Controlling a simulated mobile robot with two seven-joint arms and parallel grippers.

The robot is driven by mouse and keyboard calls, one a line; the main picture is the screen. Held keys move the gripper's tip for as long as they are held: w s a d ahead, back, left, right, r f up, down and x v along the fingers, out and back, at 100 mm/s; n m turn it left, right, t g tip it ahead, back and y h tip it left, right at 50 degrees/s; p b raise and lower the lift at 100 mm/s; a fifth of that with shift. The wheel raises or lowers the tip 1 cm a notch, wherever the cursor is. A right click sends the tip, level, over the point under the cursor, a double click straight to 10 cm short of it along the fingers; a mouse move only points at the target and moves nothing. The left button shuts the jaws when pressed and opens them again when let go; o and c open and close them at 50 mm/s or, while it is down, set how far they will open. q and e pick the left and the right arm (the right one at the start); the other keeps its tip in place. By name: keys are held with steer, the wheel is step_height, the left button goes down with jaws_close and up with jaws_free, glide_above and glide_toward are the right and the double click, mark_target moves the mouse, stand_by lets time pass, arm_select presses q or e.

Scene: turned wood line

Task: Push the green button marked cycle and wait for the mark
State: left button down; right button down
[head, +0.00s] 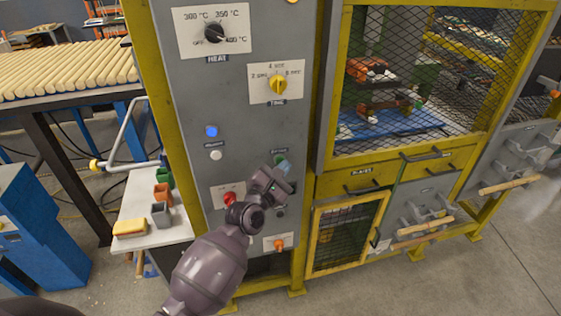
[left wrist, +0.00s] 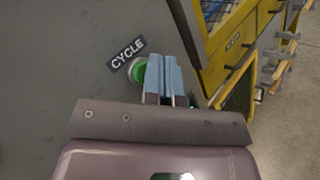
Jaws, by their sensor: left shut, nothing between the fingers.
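The green button (left wrist: 138,70) sits on the grey panel in the left wrist view, beside a dark label reading CYCLE (left wrist: 128,54). My left gripper (left wrist: 163,62) is shut and empty, its blue fingertips together and overlapping the button's right edge in the picture. I cannot tell whether they touch it. In the head view, my left gripper (head: 283,162) is at the lower right of the control panel (head: 235,120) and covers most of the green button there. My right gripper is not in view.
The panel carries a heat dial (head: 214,32), a yellow time knob (head: 278,85), a lit blue lamp (head: 211,131), a white button (head: 215,155) and a red knob (head: 229,198). A yellow mesh guard (head: 400,80) stands to the right. A side shelf (head: 140,208) holds small bins at left.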

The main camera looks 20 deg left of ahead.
arm_select(q)
steer(key=shift+w+a, duration=0.1)
steer(key=shift+w, duration=0.05)
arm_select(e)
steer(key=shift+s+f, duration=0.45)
arm_select(q)
steer(key=shift+w, duration=0.1)
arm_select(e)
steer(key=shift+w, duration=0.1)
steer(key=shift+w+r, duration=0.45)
arm_select(q)
steer(key=shift+s+d+p, duration=0.35)
steer(key=shift+s, duration=0.3)
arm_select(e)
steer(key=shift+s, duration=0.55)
arm_select(q)
steer(key=shift+s+d, duration=0.1)
